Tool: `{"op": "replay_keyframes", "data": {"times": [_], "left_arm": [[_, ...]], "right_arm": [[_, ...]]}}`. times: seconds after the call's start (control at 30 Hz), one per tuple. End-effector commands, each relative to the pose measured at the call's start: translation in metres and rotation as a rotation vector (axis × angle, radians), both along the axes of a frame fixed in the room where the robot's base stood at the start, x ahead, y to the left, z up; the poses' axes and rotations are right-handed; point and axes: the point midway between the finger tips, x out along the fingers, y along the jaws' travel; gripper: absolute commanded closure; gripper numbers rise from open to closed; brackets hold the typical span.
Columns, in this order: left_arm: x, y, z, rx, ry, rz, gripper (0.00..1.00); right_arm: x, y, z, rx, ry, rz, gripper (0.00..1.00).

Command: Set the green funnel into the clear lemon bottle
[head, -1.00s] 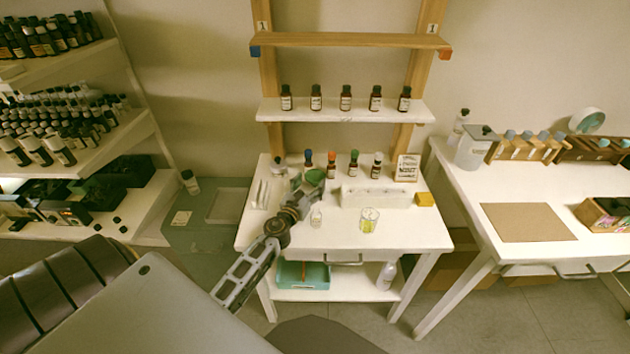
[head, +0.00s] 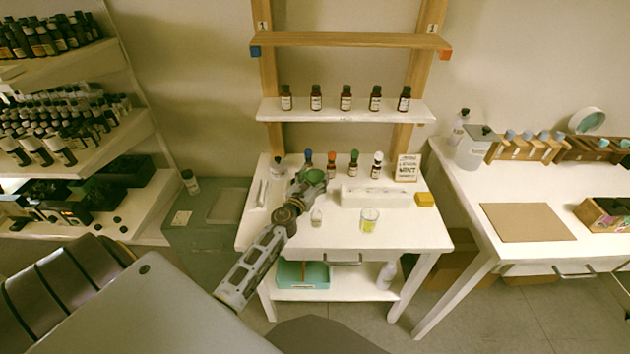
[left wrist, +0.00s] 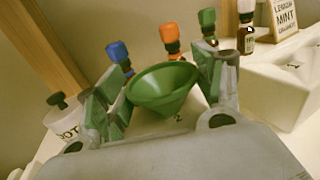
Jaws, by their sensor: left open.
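The green funnel (head: 314,174) is at the back left of the white table, with its wide mouth up. My left gripper (head: 311,184) is open at the funnel. In the left wrist view the funnel (left wrist: 163,86) lies between the two spread fingers; whether they touch it I cannot tell. The funnel's spout is hidden. A small clear bottle (head: 316,217) with a pale label stands in front of the gripper; I cannot read whether it is the lemon one. My right gripper is not in view.
Bottles with blue (head: 308,158), orange (head: 331,164), green and white caps stand behind the funnel. The table's front right is clear.

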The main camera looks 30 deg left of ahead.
Motion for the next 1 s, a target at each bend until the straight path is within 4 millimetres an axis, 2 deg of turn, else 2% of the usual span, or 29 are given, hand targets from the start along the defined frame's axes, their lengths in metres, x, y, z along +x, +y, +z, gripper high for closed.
{"op": "replay_keyframes", "data": {"times": [0.13,0.33,0.5,0.7,1.0], "left_arm": [[0.0,0.0,0.0,0.0,0.0,0.0,0.33],[0.0,0.0,0.0,0.0,0.0,0.0,0.58],[0.0,0.0,0.0,0.0,0.0,0.0,0.58],[0.0,0.0,0.0,0.0,0.0,0.0,0.59],[0.0,0.0,0.007,0.001,-0.001,0.0,0.59]], "right_arm": [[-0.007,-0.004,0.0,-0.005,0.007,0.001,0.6],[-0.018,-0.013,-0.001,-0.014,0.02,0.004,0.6],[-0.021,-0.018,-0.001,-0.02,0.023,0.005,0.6],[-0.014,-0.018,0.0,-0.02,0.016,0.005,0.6],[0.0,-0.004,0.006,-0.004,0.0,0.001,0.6]]}}
